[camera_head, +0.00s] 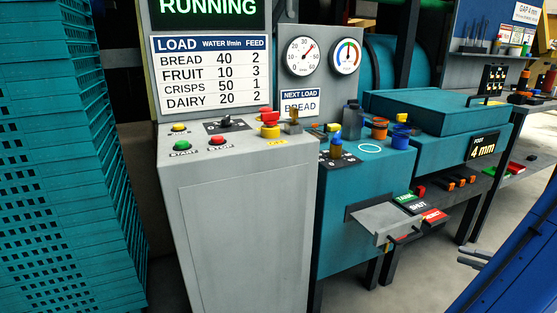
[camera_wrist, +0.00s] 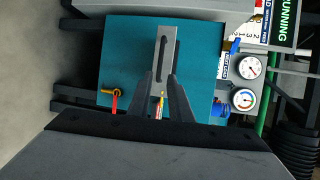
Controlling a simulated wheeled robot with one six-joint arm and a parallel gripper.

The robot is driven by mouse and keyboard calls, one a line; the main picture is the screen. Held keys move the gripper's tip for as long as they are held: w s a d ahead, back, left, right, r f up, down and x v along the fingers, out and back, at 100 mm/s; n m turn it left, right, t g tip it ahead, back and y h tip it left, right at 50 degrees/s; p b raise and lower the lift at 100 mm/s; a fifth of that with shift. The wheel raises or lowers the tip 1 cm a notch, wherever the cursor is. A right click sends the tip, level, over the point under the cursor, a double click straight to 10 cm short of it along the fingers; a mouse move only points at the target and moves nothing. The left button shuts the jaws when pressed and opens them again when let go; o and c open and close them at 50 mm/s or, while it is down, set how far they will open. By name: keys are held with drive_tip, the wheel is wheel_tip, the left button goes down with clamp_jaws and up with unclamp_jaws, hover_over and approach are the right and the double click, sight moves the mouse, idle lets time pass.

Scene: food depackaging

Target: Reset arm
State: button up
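My gripper (camera_wrist: 162,78) shows in the wrist view with its two dark fingers apart, and I see nothing clamped between the tips. Beyond the fingers lies a teal machine face (camera_wrist: 125,55) with a grey slotted plate (camera_wrist: 164,38). A small red and yellow item (camera_wrist: 159,104) shows between the fingers lower down; I cannot tell its depth. In the head view, dark prongs (camera_head: 473,258) show at the right, beside a blue shape cut off by the edge; I cannot tell if these are mine.
A grey control cabinet (camera_head: 250,230) with buttons stands in front, under a sign reading RUNNING. Teal stacked crates (camera_head: 65,150) fill the left. A teal machine (camera_head: 345,215) with a grey chute (camera_head: 390,220) stands right of the cabinet. An orange handle (camera_wrist: 112,92) shows near my fingers.

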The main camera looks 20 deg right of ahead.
drive_tip(key=w+a+r+n+g, duration=0.2)
drive_tip(key=w+a+g, duration=0.15)
drive_tip(key=a, duration=0.55)
drive_tip(key=w+a+r+n+g+y, duration=0.1)
drive_tip(key=w+a+r+n+g, duration=0.2)
drive_tip(key=a, duration=0.5)
drive_tip(key=w+a+n+g, duration=0.1)
drive_tip(key=w+a+g, duration=0.3)
drive_tip(key=a, duration=0.5)
drive_tip(key=s+a+r+n+h, duration=0.2)
drive_tip(key=s+a+n+h, duration=0.1)
drive_tip(key=a, duration=0.6)
drive_tip(key=s+a+r+n+t+h, duration=0.1)
drive_tip(key=s+a+r+n+h, duration=0.2)
drive_tip(key=a, duration=0.6)
drive_tip(key=s+n+h, duration=0.1)
drive_tip(key=s+h, duration=0.1)
drive_tip(key=s, duration=0.1)
drive_tip(key=shift+a+r, duration=0.3)
drive_tip(key=shift+r, duration=0.05)
